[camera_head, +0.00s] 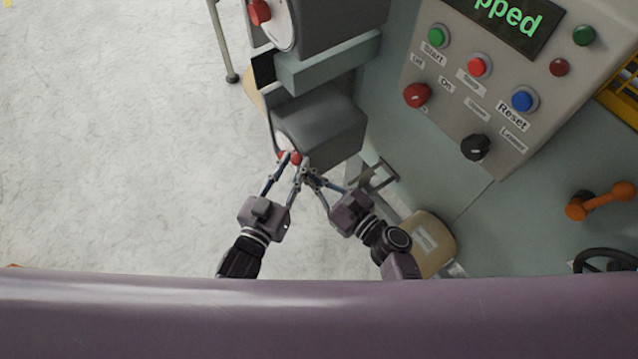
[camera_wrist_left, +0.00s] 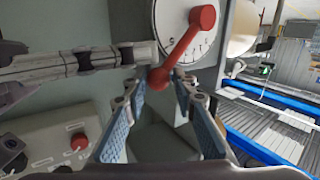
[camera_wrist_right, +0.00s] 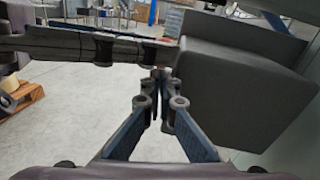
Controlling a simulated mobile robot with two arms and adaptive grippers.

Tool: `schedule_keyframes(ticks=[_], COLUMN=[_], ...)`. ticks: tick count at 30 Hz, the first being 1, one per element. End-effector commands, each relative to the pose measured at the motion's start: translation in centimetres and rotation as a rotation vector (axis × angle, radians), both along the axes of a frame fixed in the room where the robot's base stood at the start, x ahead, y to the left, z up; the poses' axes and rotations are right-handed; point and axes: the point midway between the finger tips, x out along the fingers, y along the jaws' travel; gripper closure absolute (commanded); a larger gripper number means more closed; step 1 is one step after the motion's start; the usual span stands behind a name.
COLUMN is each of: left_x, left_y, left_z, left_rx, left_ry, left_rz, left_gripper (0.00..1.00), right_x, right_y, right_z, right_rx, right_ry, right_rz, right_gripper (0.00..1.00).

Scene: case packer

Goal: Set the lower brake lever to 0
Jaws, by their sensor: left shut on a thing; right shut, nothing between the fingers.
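The lower brake lever (camera_head: 284,155) is red and sits on a white dial at the front of the lower grey housing (camera_head: 325,125). In the left wrist view the lever (camera_wrist_left: 184,45) slants down and left across the white dial (camera_wrist_left: 172,18). Ticks show on the dial's right and lower edge, but the numbers are too small to read. My left gripper (camera_head: 291,164) is shut on the lever's lower end, which shows between its fingertips (camera_wrist_left: 167,84). My right gripper (camera_head: 308,173) is shut and empty, close beside the left fingertips. Its closed fingertips also show in the right wrist view (camera_wrist_right: 157,90).
An upper red lever (camera_head: 259,12) sits on another dial above. A control panel (camera_head: 500,90) with coloured buttons and knobs stands at the right. An orange handle (camera_head: 600,201) and a black handwheel (camera_head: 606,260) lie further right. The floor at left is clear.

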Motion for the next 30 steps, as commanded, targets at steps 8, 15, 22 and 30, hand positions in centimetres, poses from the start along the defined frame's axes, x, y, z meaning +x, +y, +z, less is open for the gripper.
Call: schedule_keyframes(ticks=[8,15,22,30], left_x=[-0.2,-0.2,-0.2,-0.3], left_y=[-0.1,-0.1,-0.2,-0.3], left_z=[-0.4,-0.4,-0.4,-0.6], left_rx=[-0.003,-0.003,-0.001,0.001], left_ry=[0.01,0.01,0.011,0.014], left_rz=[-0.001,-0.001,-0.002,-0.004], left_gripper=[1.0,1.0,1.0,0.59], right_x=[0.4,0.5,1.1,1.2], right_y=[0.4,0.6,1.2,1.4], right_z=[0.5,0.8,2.0,2.4], right_rx=[0.0,0.0,0.005,0.011], right_ry=[0.0,-0.001,-0.006,-0.012], right_rz=[-0.001,0.0,0.001,0.004], right_gripper=[1.0,1.0,1.0,1.0])
